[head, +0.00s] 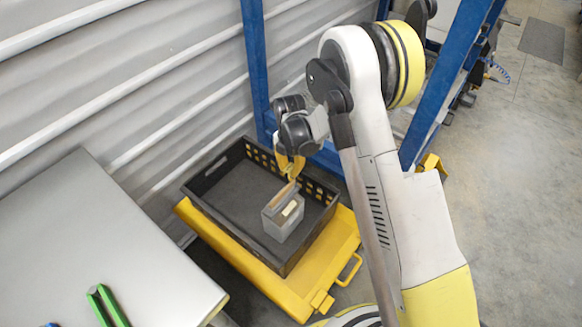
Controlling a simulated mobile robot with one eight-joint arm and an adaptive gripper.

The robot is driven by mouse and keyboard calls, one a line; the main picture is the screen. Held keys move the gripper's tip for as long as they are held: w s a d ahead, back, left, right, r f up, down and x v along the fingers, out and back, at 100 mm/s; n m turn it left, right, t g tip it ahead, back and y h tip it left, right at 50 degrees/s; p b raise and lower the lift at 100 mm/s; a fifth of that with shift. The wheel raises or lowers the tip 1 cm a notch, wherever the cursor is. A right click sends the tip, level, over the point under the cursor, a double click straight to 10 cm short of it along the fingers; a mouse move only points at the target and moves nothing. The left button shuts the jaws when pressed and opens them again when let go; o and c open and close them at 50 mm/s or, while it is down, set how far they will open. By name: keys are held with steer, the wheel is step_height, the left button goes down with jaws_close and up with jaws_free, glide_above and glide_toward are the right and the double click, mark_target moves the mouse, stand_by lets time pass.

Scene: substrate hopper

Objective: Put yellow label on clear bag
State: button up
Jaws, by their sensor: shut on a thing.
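My gripper (291,170), with yellow fingers, is at the far right part of a black crate. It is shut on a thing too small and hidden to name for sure. A thin tan piece (282,195) slants just below the fingertips, at the top of a small grey box (281,226); I cannot tell whether the fingers hold it. The grey box stands inside the black crate (228,226), near its right side. A small pale patch (290,208) shows on the box. I cannot make out a clear bag or a separate yellow label.
The crate rests on a yellow platform (335,246) with a handle at its right. A grey table (90,245) at left carries green bars (108,306). A blue frame post (256,65) stands behind the crate, before a corrugated wall. Open floor (520,180) lies right.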

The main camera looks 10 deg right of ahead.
step_height(320, 180, down, 4)
steer(key=shift+f+b, duration=0.25)
steer(key=shift+b, duration=0.8)
steer(key=shift+f+b, duration=1.35)
steer(key=shift+f, duration=0.1)
steer(key=shift+d, duration=0.1)
steer(key=o, duration=1.4)
steer(key=shift+r, duration=0.2)
steer(key=shift+r+p, duration=1.65)
steer(key=shift+r, duration=1.7)
